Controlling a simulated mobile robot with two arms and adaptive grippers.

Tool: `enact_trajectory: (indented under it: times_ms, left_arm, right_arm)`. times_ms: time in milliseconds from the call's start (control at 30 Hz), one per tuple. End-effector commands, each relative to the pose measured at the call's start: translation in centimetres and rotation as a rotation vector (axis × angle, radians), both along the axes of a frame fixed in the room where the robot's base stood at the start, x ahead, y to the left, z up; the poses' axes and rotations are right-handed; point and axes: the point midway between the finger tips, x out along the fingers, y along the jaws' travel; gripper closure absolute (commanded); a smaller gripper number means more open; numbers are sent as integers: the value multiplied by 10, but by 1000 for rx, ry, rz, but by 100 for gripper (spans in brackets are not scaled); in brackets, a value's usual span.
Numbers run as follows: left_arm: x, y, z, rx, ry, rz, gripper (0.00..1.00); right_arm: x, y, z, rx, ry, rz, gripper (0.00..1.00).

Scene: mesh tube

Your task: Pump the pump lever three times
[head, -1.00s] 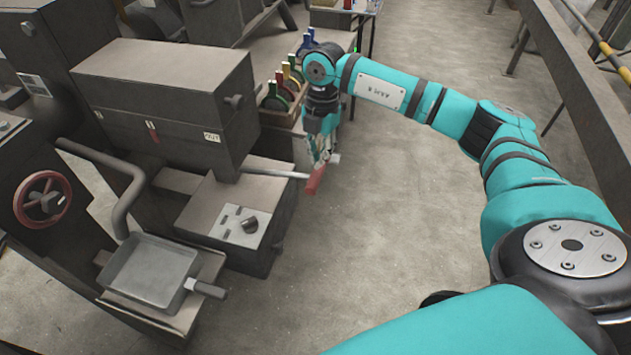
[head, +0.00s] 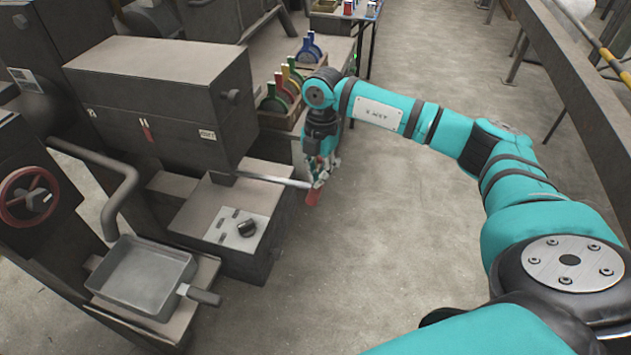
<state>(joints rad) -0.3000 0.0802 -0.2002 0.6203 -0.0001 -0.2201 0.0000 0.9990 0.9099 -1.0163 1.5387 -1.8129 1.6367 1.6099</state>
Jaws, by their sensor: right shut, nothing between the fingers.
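The pump lever is a thin metal rod (head: 275,181) that sticks out to the right from under a grey box-shaped machine (head: 165,95). Its red grip (head: 313,195) is at the free end and is partly covered by my gripper. The rod slopes slightly down towards the grip. My right gripper (head: 317,180) points down at the lever's end, just above or against the red grip. It is shut with nothing held. The exact contact is too small to tell. My left gripper is out of view.
A grey pan (head: 145,277) stands at the lower left, near a red handwheel (head: 30,196). Coloured discs in a wooden rack (head: 277,120) stand behind my gripper. The floor (head: 390,230) to the right is clear.

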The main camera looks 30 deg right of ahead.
Motion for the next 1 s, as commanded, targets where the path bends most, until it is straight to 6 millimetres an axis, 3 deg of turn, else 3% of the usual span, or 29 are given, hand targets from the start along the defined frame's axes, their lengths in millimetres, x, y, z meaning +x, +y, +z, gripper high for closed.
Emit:
enact_trajectory:
  times_ms: [33, 200, 633, 900, 1000]
  left_arm:
    - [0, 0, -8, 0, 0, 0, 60]
    - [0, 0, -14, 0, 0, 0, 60]
    - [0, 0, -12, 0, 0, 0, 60]
    - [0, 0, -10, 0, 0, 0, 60]
    - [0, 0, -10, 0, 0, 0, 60]
  right_arm:
    - [-1, 1, -12, 1, 2, 1, 100]
    - [0, 1, -23, 1, 0, 2, 100]
    - [1, -1, -21, 1, 0, 1, 100]
    - [14, -26, -11, 0, 0, -3, 100]
    - [14, -27, -11, 0, 1, 0, 100]
